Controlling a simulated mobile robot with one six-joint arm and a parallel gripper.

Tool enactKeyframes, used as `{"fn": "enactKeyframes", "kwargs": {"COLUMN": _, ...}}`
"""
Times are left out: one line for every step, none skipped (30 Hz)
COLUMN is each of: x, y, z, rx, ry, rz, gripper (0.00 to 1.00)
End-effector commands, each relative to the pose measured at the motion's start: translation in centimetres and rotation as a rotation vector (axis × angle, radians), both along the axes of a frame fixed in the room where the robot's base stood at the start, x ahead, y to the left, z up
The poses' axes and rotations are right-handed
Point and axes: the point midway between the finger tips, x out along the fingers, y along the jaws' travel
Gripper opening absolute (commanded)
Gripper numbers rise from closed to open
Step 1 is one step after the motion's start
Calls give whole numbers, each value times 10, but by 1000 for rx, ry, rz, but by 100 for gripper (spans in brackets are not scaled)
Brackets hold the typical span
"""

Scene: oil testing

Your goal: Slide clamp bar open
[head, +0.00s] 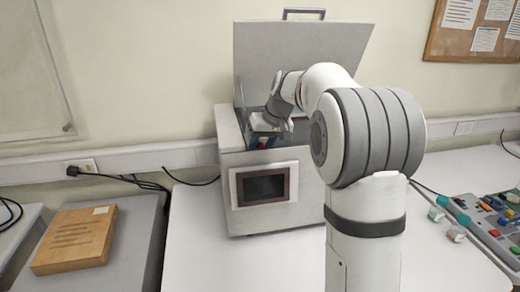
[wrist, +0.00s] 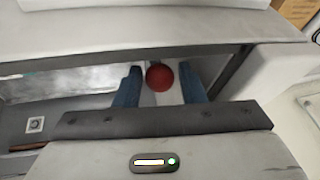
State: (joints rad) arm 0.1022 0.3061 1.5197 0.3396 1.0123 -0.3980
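The machine (head: 225,140) is a white box with its grey lid (head: 300,50) raised. My gripper (head: 265,140) reaches down into its open top, and the arm covers part of the opening. In the wrist view, a round red knob (wrist: 159,77) lies between the two blue fingers of my gripper (wrist: 160,85). The fingers stand apart, with a narrow gap showing on each side of the knob. A pale strip shows by the knob; I cannot tell whether it is the clamp bar. The head view does not show the knob.
A dark screen (head: 263,187) is on the machine's front. A brown box (head: 75,240) lies on the left table. A panel with coloured parts (head: 490,220) sits on the right, with small blocks beside it. The white table (head: 190,225) left of the machine is clear.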

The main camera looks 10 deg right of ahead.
Motion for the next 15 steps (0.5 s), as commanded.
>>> {"fn": "enactKeyframes", "kwargs": {"x": -3, "y": -3, "z": 8, "rx": -1, "ry": -6, "rz": -1, "gripper": 36}}
{"fn": "enactKeyframes", "kwargs": {"x": -5, "y": -4, "z": 13, "rx": -1, "ry": -6, "rz": -1, "gripper": 36}}
{"fn": "enactKeyframes", "kwargs": {"x": -7, "y": -6, "z": 19, "rx": 0, "ry": -5, "rz": 0, "gripper": 36}}
{"fn": "enactKeyframes", "kwargs": {"x": -9, "y": -7, "z": 24, "rx": 0, "ry": -5, "rz": 0, "gripper": 36}}
{"fn": "enactKeyframes", "kwargs": {"x": -11, "y": -8, "z": 29, "rx": 0, "ry": -5, "rz": 0, "gripper": 36}}
{"fn": "enactKeyframes", "kwargs": {"x": -14, "y": -10, "z": 35, "rx": -1, "ry": -5, "rz": -1, "gripper": 36}}
{"fn": "enactKeyframes", "kwargs": {"x": -15, "y": -11, "z": 39, "rx": 0, "ry": -4, "rz": -1, "gripper": 36}}
{"fn": "enactKeyframes", "kwargs": {"x": -16, "y": -12, "z": 42, "rx": 0, "ry": -4, "rz": -1, "gripper": 36}}
{"fn": "enactKeyframes", "kwargs": {"x": -18, "y": -13, "z": 46, "rx": 0, "ry": -3, "rz": -1, "gripper": 36}}
{"fn": "enactKeyframes", "kwargs": {"x": -19, "y": -14, "z": 49, "rx": -1, "ry": -2, "rz": -1, "gripper": 36}}
{"fn": "enactKeyframes", "kwargs": {"x": -20, "y": -14, "z": 51, "rx": -1, "ry": -2, "rz": -1, "gripper": 36}}
{"fn": "enactKeyframes", "kwargs": {"x": -21, "y": -15, "z": 53, "rx": -1, "ry": -2, "rz": -1, "gripper": 36}}
{"fn": "enactKeyframes", "kwargs": {"x": -21, "y": -15, "z": 54, "rx": -1, "ry": -1, "rz": -1, "gripper": 36}}
{"fn": "enactKeyframes", "kwargs": {"x": -22, "y": -15, "z": 55, "rx": -1, "ry": -1, "rz": -1, "gripper": 36}}
{"fn": "enactKeyframes", "kwargs": {"x": -22, "y": -16, "z": 56, "rx": -1, "ry": 0, "rz": 0, "gripper": 36}}
